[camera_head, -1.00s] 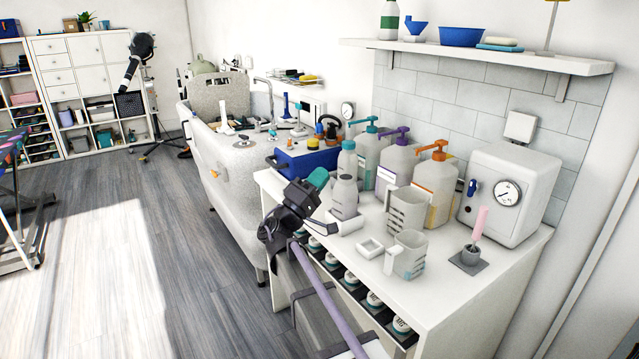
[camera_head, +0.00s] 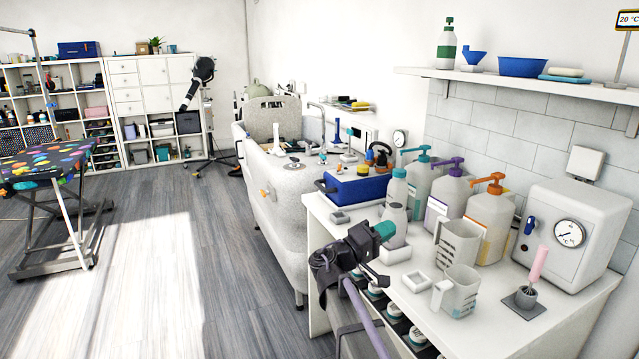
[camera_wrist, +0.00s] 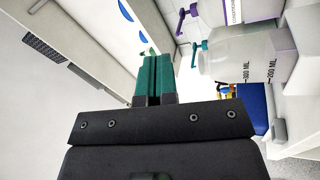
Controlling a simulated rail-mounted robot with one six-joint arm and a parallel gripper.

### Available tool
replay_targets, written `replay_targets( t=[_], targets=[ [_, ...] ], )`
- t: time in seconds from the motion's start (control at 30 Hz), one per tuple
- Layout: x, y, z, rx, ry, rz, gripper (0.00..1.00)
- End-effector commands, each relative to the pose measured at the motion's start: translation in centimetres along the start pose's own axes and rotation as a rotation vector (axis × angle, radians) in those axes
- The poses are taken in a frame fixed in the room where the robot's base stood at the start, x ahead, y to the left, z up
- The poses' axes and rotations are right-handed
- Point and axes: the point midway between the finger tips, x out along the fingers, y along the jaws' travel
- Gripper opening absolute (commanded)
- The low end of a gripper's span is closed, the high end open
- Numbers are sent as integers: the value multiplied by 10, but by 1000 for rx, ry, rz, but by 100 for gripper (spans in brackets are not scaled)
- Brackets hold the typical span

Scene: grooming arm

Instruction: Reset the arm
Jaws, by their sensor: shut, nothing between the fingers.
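My gripper (camera_head: 385,231) has teal fingers and a dark wrist. In the head view it is above the front left part of the white counter, in front of a grey bottle with a teal cap (camera_head: 397,188). In the wrist view my gripper (camera_wrist: 153,62) has its two teal fingers side by side, shut with nothing between them. My purple-grey arm link runs down from the wrist toward the bottom of the head view.
Pump bottles (camera_head: 489,222), two measuring jugs (camera_head: 456,292), a white dish (camera_head: 417,281) and a white dial box (camera_head: 570,235) crowd the counter (camera_head: 474,318). A blue toolbox (camera_head: 362,188) is behind. Open floor (camera_head: 150,275) lies left.

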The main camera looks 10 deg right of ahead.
Motion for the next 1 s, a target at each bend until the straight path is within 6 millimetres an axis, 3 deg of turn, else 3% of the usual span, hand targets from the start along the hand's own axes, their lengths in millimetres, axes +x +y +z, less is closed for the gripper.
replay_targets(
  t=[0.03,0.1,0.2,0.3,0.4,0.5,0.57,0.7,1.0],
  targets=[
    [-2,-14,30,-13,-77,-147,0],
    [-12,-39,70,-40,-197,-414,0],
    [-47,-64,121,-68,-341,-810,0],
    [-96,-66,158,-71,-442,-1192,0],
    [-142,-47,180,-46,-507,-1518,0],
    [-170,-16,192,9,-557,-1744,0],
    [-170,0,197,38,-579,-1788,0],
    [-161,0,198,49,-594,-1775,0],
    [-162,-4,198,49,-594,-1773,0]
  ],
)
